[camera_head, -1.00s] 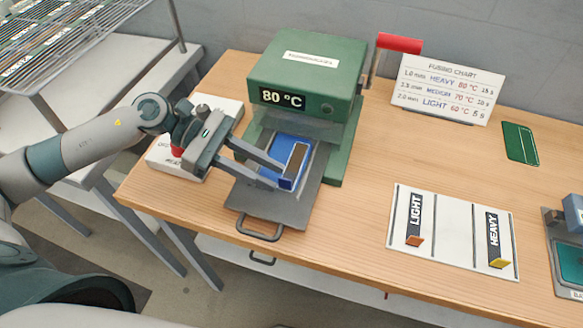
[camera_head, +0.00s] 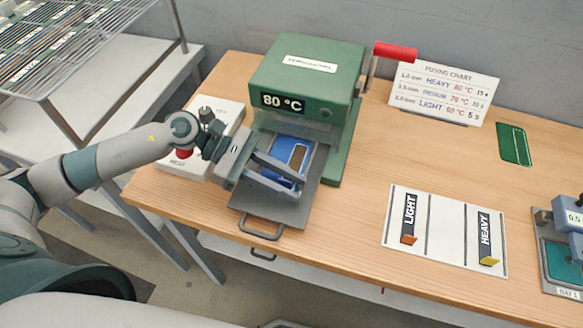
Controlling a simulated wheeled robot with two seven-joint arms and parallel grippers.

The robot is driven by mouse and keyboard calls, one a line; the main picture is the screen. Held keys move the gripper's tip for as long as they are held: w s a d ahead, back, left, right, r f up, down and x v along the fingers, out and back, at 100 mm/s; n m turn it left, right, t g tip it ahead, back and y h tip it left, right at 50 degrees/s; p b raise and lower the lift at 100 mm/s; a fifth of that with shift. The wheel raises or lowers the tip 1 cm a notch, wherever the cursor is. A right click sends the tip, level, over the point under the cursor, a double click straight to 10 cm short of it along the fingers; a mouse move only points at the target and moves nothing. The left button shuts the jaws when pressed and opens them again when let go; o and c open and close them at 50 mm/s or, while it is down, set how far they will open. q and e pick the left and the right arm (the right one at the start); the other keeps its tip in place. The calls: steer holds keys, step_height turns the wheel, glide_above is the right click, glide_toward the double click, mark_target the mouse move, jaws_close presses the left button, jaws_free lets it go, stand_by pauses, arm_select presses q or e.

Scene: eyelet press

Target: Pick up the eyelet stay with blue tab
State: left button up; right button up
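A dark brown strip, which looks like the eyelet stay (camera_head: 298,155), lies on the blue pad (camera_head: 285,149) of the green press's pulled-out tray. Blue shows at its near end, between and beside my fingers, but I cannot clearly tell its tab from the pad. My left gripper (camera_head: 300,186) reaches in from the left, low over the tray, with its fingertips at that near end. Its two fingers are apart with a gap between them, and I see no clear grip on the stay. My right gripper is not in view.
The green press (camera_head: 308,82) reads 80 °C and stands close behind the fingers; its red-handled lever (camera_head: 396,52) rises at right. A white board (camera_head: 452,225) holds LIGHT and HEAVY stays with orange and yellow tabs. Wood between press and board is clear.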

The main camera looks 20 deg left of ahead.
arm_select(q)
steer(key=shift+c, duration=0.6)
jaws_close()
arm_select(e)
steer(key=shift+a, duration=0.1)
arm_select(q)
steer(key=shift+r, duration=0.15)
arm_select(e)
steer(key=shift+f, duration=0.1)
